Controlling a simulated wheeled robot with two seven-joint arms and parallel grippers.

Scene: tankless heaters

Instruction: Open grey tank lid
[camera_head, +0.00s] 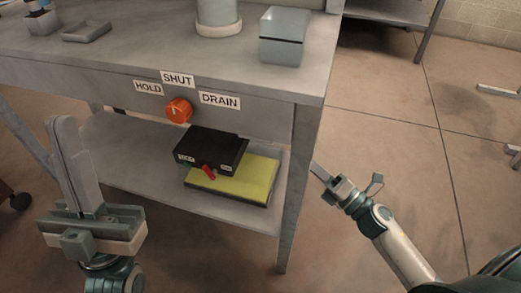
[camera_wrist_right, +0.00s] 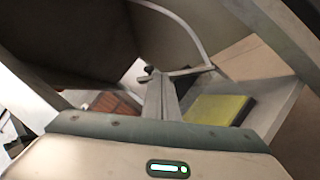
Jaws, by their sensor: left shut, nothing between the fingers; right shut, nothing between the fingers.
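A grey box-shaped tank (camera_head: 281,51) stands on the bench top near its right corner. A dark seam runs around it below its grey lid (camera_head: 285,23), which looks closed. My left gripper (camera_head: 64,124) is shut and empty, pointing up in front of the bench at the lower left, well away from the tank. My right gripper (camera_head: 317,167) is shut and empty, beside the bench's right front leg and below the tank's level. In the right wrist view its fingers (camera_wrist_right: 151,75) show at the centre. The tank cannot be made out there.
The bench (camera_head: 140,52) carries a pale cylinder (camera_head: 218,15) left of the tank and a small tray (camera_head: 87,32). An orange knob (camera_head: 179,110) with HOLD, SHUT and DRAIN labels is on its front. A black box (camera_head: 212,148) and a yellow-topped item (camera_head: 250,178) lie on the lower shelf.

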